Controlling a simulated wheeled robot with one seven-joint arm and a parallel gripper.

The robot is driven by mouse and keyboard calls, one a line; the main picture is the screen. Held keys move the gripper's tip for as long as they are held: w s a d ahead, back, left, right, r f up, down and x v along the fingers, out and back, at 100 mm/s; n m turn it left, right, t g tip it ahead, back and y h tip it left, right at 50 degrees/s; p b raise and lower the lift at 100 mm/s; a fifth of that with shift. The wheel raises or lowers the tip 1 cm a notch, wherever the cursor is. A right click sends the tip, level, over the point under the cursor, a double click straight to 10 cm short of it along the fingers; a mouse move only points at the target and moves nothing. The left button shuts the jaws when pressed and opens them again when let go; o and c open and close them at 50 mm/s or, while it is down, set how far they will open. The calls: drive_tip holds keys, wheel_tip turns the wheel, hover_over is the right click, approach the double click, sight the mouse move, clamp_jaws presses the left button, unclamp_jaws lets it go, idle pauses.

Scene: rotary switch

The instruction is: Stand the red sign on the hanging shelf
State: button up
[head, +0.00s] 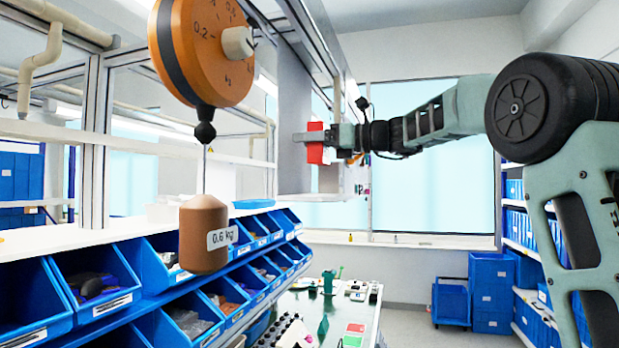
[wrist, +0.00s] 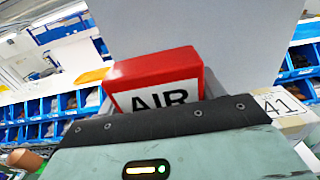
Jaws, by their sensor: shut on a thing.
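The red sign (head: 315,154) is held at the end of my outstretched arm, in front of the pale hanging shelf (head: 310,196). My gripper (head: 318,137) is shut on the sign. In the wrist view the sign (wrist: 150,70) shows a red top and a white face reading "AIR"; its lower part is hidden behind my gripper (wrist: 165,118). In the head view the sign is above the shelf's bottom board, near its upright back panel (head: 294,115). I cannot tell whether the sign touches the shelf.
An orange dial scale (head: 205,45) with a hanging brown 0.6 kg weight (head: 203,235) is close at the left. Blue bins (head: 95,285) line the rack below. A tag marked 41 (wrist: 282,104) is right of my gripper.

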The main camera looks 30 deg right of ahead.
drive_tip(key=shift+f+p, duration=0.75)
drive_tip(key=shift+f, duration=2.6)
drive_tip(key=o, duration=1)
drive_tip(key=shift+f, duration=0.1)
drive_tip(key=shift+r, duration=0.2)
drive_tip(key=b+v, duration=0.5)
drive_tip(key=v, duration=0.7)
